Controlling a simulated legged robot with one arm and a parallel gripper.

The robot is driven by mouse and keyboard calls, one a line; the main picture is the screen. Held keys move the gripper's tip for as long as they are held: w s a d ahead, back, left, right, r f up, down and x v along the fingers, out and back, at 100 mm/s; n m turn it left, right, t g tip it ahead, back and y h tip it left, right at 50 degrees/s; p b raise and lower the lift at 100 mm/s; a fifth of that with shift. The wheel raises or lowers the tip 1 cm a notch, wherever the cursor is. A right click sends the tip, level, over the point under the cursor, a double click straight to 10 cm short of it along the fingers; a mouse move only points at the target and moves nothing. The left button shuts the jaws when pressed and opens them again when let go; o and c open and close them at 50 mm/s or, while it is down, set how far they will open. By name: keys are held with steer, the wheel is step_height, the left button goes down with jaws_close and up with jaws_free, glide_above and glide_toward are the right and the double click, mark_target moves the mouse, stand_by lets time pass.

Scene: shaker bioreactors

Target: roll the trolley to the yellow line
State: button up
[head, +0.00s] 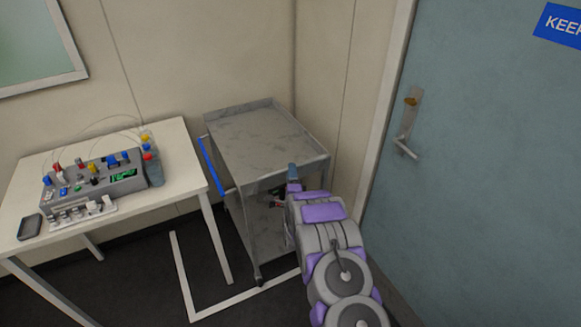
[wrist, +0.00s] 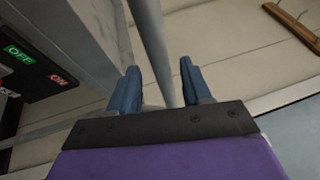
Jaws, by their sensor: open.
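The grey metal trolley (head: 255,140) stands in the corner, with a bare, stained top tray, a lower shelf (head: 262,225) and a blue handle bar (head: 211,165) on its left side. My gripper (head: 292,172) is at the front right of the trolley, just below the top tray's front edge. In the wrist view its two blue fingers (wrist: 160,70) are apart, and a round grey post (wrist: 153,40) shows in the gap between them. I cannot tell whether either finger touches it. No yellow line shows in either view.
A white table (head: 175,150) with a control unit (head: 95,183) stands left of the trolley. White tape (head: 185,275) marks the dark floor in front. A blue-grey door (head: 470,170) is at right. The wrist view shows a dark panel with ON and OFF labels (wrist: 38,67).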

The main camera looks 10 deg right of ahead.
steer(key=shift+b+x, duration=0.4)
steer(key=shift+x, duration=2.05)
steer(key=shift+s+f, duration=0.1)
steer(key=shift+f, duration=0.05)
jaws_close()
